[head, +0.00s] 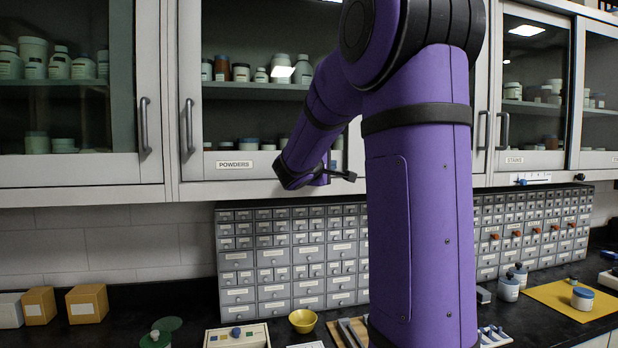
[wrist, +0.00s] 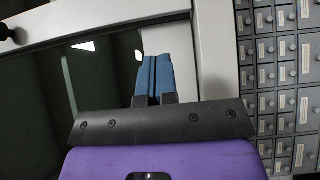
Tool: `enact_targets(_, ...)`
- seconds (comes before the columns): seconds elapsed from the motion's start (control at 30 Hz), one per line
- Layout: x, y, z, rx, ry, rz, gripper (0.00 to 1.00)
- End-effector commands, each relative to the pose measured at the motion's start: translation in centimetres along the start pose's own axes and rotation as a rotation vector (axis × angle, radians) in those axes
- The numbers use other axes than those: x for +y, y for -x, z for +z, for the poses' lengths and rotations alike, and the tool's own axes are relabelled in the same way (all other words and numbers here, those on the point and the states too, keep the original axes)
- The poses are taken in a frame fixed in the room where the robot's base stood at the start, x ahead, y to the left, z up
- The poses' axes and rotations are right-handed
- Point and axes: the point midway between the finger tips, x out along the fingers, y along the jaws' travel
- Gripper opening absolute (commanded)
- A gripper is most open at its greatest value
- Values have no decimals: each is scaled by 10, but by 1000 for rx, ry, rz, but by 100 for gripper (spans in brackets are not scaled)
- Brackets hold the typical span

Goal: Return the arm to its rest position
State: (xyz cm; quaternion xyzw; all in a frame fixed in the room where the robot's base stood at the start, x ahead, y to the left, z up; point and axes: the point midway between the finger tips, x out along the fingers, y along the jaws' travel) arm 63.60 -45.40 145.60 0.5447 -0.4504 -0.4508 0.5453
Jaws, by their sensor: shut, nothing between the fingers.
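My purple arm rises through the middle of the head view and bends left at the top. Its end hangs in front of the glass-fronted wall cabinet (head: 240,190), near the label "POWDERS". My gripper is mostly hidden behind my own wrist there. In the wrist view, my gripper (wrist: 153,62) shows two blue fingers pressed together with nothing between them. The cabinet's pale door frame (wrist: 210,60) and dark glass lie beyond the fingers.
Grey small-drawer units (head: 290,260) stand below the cabinets. The dark counter holds yellow boxes (head: 87,303), a yellow bowl (head: 303,320), a green lid (head: 167,324), and a yellow mat (head: 560,296) with a blue-lidded jar (head: 582,299). The counter at the left has some bare room.

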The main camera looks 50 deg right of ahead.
Motion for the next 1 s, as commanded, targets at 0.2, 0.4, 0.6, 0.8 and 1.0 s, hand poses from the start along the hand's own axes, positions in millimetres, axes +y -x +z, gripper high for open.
enact_targets(0.2,0,1,-1,0,0,0,0)
enact_targets(0.4,-4,15,8,-12,-40,-58,0)
enact_targets(0.6,-28,72,37,-41,-167,-299,0)
enact_targets(0.8,-61,148,62,-32,-283,-592,0)
enact_targets(1.0,-92,232,83,17,-372,-886,0)
